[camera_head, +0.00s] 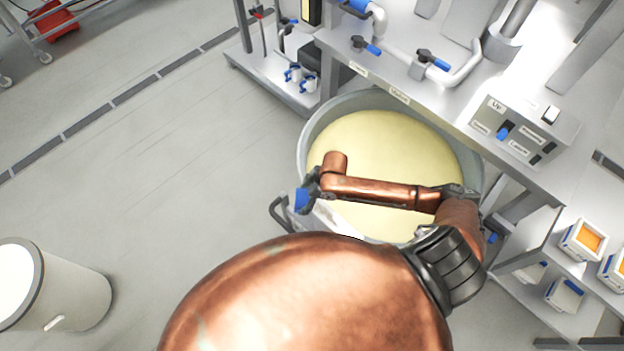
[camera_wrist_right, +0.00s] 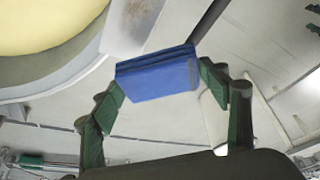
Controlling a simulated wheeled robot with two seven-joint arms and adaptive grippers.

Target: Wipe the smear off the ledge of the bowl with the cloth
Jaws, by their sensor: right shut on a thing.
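The large grey bowl (camera_head: 308,130) is filled with pale yellow stuff and stands at the centre of the head view. Its ledge (camera_head: 325,219) juts out at the near left side, partly hidden by my right arm. In the right wrist view the ledge (camera_wrist_right: 120,40) is a pale plate, with a faint brownish smear (camera_wrist_right: 138,12) near the top edge. My right gripper (camera_head: 307,192) is shut on the folded blue cloth (camera_wrist_right: 157,77). The cloth also shows in the head view (camera_head: 301,201), at the ledge's outer end; I cannot tell whether it touches. My left gripper is not in view.
A steel workbench (camera_head: 400,85) with pipes, valves and a control box (camera_head: 525,128) stands behind the bowl. A shelf with small tubs (camera_head: 582,240) is at the right. A white drum (camera_head: 60,290) stands at the lower left. The floor left of the bowl is free.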

